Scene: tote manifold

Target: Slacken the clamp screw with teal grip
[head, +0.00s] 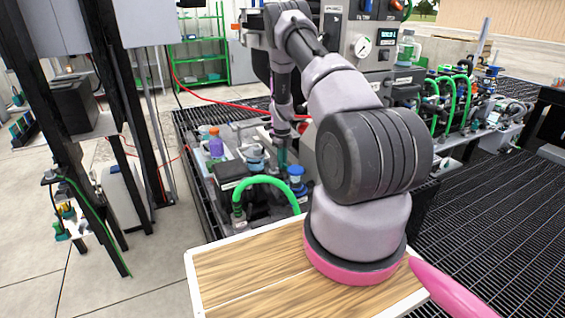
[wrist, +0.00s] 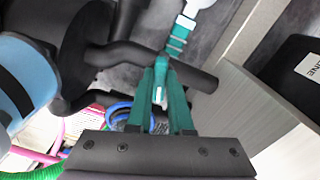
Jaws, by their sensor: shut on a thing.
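In the wrist view, my gripper (wrist: 167,72) has teal-green fingers reaching up from a dark bolted palm. Its fingertips come together at the clamp screw's teal grip (wrist: 177,42), a ribbed piece with a pale end above it. The gripper is shut on this grip; the exact contact is partly hidden by the fingers. In the head view, my gripper (head: 282,157) points down among the fittings on the far side of my arm. The screw cannot be made out there.
A black curved bar (wrist: 140,53) passes close to the fingertips. A blue cylinder (wrist: 25,80) stands at left and a grey panel (wrist: 245,110) at right. In the head view, a green hose (head: 268,182), a blue-capped fitting (head: 296,178) and a purple bottle (head: 216,146) crowd the area.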

